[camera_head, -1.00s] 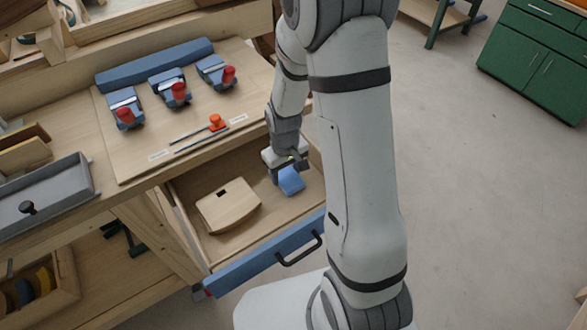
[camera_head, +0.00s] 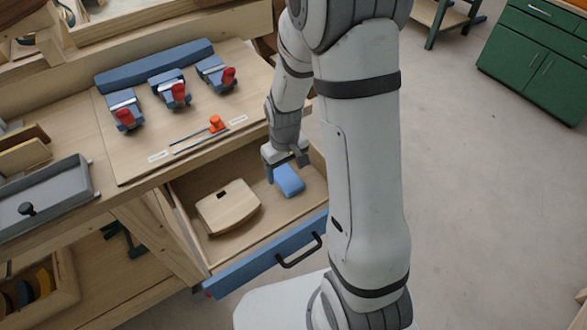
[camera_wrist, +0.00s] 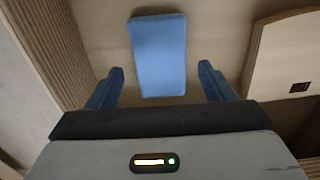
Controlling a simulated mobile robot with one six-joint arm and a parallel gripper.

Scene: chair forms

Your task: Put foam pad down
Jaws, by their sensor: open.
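The blue foam pad (camera_head: 289,180) lies in the open drawer (camera_head: 250,262), toward its right end. In the wrist view the foam pad (camera_wrist: 158,55) is a plain blue block, ahead of and between the two fingers. My gripper (camera_head: 284,174) is just behind and above the pad in the head view. In the wrist view my gripper (camera_wrist: 161,88) is open, with a clear gap between each blue finger and the pad.
A curved wooden piece (camera_head: 229,207) lies in the drawer left of the pad, and also shows in the wrist view (camera_wrist: 285,60). Blue clamps with red handles (camera_head: 178,93) stand on the bench top above. Bare drawer floor lies between the pad and the wooden piece.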

